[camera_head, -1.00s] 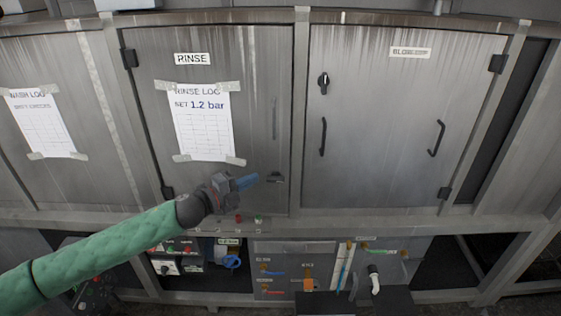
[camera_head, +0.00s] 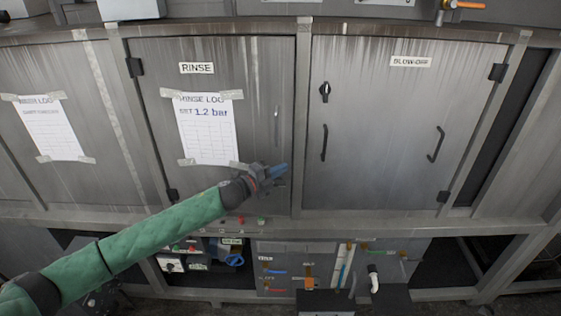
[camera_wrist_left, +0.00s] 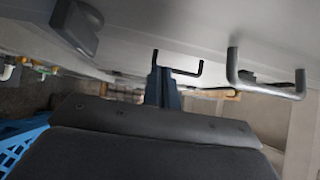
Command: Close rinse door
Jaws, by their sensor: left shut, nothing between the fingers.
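The grey rinse door (camera_head: 255,80) hangs at the middle left, with hinges on its left edge. It looks flush, or nearly so, with its frame; I cannot tell if a small gap is left. A thin upright handle (camera_head: 276,125) is near its right edge. My left gripper (camera_head: 281,170), with blue fingers, is shut and empty at the door's lower right, in front of the latch spot, and hides the latch in the head view. Contact with the door cannot be told. In the left wrist view the fingers (camera_wrist_left: 163,86) point at grey panelling. My right gripper is out of view.
The blow-off door (camera_head: 380,110), with a black knob (camera_head: 324,91) and dark handles, stands shut to the right. A taped rinse log sheet (camera_head: 207,130) is on the rinse door. Below are controls and a pale pipe (camera_head: 374,280).

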